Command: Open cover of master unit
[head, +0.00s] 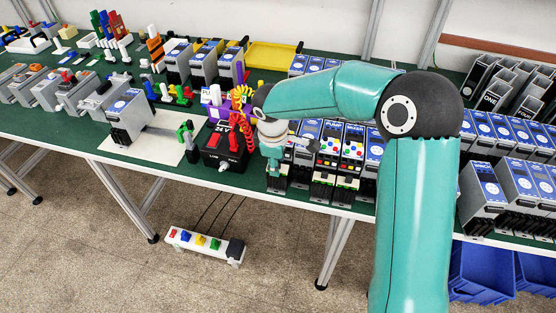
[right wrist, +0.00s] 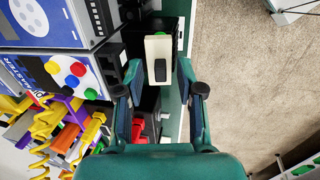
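The master unit (right wrist: 58,75), grey with a blue "MASTER" label and red, blue and yellow buttons, shows at the left of the right wrist view. In the head view my right gripper and wrist largely hide it. My right gripper (head: 275,172) is low at the front of the row of units. In the right wrist view its two fingers (right wrist: 160,80) stand apart, on either side of a cream piece with a dark patch (right wrist: 158,58). Contact with this piece cannot be told, nor whether it is the cover. My left gripper is not in view.
A black 24 V box (head: 222,150) with a red switch stands left of my right gripper, with coiled coloured leads nearby. Pump and mixer units (head: 330,140) stand close on the right. The green table's front edge (head: 240,188) is just below; a power strip (head: 205,243) is under it.

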